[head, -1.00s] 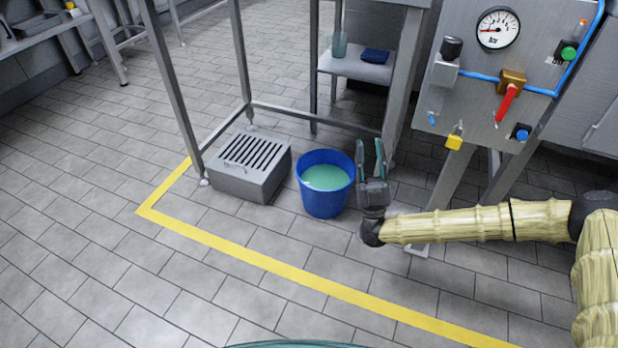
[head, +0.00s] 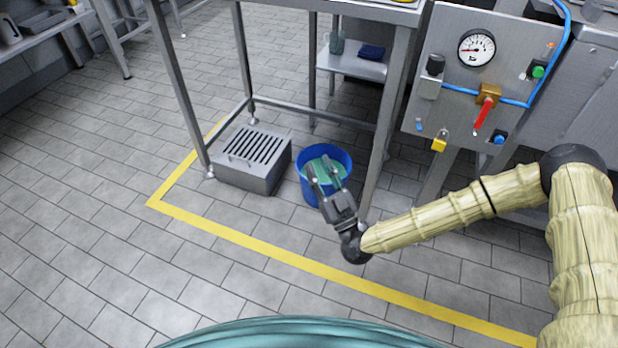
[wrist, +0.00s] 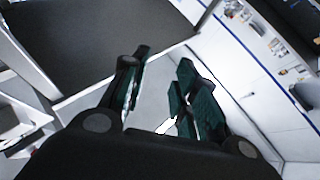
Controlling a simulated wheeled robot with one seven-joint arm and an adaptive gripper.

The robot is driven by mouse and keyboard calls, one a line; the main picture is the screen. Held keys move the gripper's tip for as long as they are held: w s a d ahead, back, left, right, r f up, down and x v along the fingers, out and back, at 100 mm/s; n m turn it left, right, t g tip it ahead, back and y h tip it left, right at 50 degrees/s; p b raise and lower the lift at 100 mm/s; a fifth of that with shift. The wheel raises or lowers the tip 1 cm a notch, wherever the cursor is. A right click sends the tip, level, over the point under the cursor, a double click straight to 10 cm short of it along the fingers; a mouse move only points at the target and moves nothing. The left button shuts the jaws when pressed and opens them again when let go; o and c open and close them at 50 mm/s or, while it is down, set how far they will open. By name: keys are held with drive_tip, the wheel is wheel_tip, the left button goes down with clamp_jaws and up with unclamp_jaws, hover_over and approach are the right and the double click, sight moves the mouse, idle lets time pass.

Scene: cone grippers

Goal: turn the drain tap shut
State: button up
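No part is clearly recognisable as a drain tap. A brass valve (head: 489,94) with a red lever (head: 482,115) is on the grey panel at the right of the head view; the lever slants down and slightly left.
A grey slotted box (head: 253,160) sits left of the bucket. A steel frame leg (head: 381,145) rises just right of the bucket. The panel also holds a gauge (head: 476,48), a yellow padlock (head: 439,142) and a blue hose (head: 535,90). Yellow tape (head: 255,258) crosses otherwise clear floor.

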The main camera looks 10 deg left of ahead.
drive_tip(key=shift+s+a+f+g+p, duration=0.25)
drive_tip(key=shift+s+a+g+p, duration=0.2)
drive_tip(key=shift+s, duration=0.15)
drive_tip(key=shift+s+a+f+g+p, duration=0.2)
drive_tip(key=shift+s+a+g+p, duration=0.15)
drive_tip(key=shift+s+g, duration=0.2)
drive_tip(key=shift+s+a+f+g+p, duration=0.25)
drive_tip(key=shift+s+a+g+p, duration=0.15)
drive_tip(key=shift+s, duration=0.25)
